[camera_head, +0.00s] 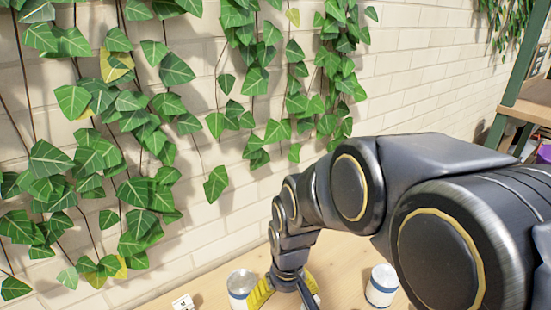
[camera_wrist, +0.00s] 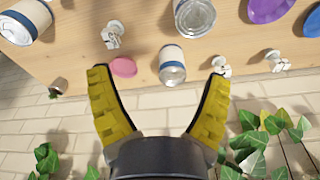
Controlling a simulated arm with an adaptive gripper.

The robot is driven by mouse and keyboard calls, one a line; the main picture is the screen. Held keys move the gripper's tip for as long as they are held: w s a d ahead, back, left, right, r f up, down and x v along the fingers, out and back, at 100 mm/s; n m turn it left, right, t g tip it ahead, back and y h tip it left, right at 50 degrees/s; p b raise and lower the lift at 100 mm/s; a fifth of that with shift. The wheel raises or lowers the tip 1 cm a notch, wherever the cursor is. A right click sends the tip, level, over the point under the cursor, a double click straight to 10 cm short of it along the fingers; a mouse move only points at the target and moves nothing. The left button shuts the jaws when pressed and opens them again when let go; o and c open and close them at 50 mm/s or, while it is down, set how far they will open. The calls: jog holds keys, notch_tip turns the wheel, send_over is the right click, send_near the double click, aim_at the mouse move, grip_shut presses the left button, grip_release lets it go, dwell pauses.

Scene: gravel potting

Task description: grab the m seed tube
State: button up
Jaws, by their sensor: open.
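Several white tubes with blue bands stand on a wooden table; no letter is readable, so I cannot tell which is the m tube. In the wrist view, one tube (camera_wrist: 172,62) sits between and beyond my fingertips, another tube (camera_wrist: 194,16) is behind it, and a larger tube (camera_wrist: 26,20) is at the upper left. In the head view, one tube (camera_head: 241,283) is just left of my gripper (camera_head: 285,299), and another tube (camera_head: 381,285) is to its right. My gripper (camera_wrist: 160,75) is open, its yellow-padded fingers spread wide and nothing held. Its fingertips are partly cut off in the head view.
Small white pieces (camera_wrist: 113,35) (camera_wrist: 221,67) (camera_wrist: 275,60) stand near the tubes. A pink disc (camera_wrist: 123,67), a purple dish (camera_wrist: 268,8) and a blue disc (camera_wrist: 313,22) lie on the table. An ivy-covered brick wall (camera_head: 200,150) borders the table.

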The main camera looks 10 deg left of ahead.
jog(key=w+a+f+n, duration=0.25)
jog(key=a+f, duration=0.25)
jog(key=a, duration=0.4)
jog(key=n+t+y, duration=0.1)
jog(key=n+y, duration=0.1)
jog(key=y, duration=0.1)
send_over(183, 305)
jog(key=s+d, duration=0.1)
jog(key=d, duration=0.1)
jog(key=f, duration=0.8)
jog(key=shift+s+d, duration=0.1)
jog(key=shift+s, duration=0.1)
jog(key=shift+t, duration=0.3)
jog(key=shift+x, duration=3.9)
jog(key=c, duration=1.2)
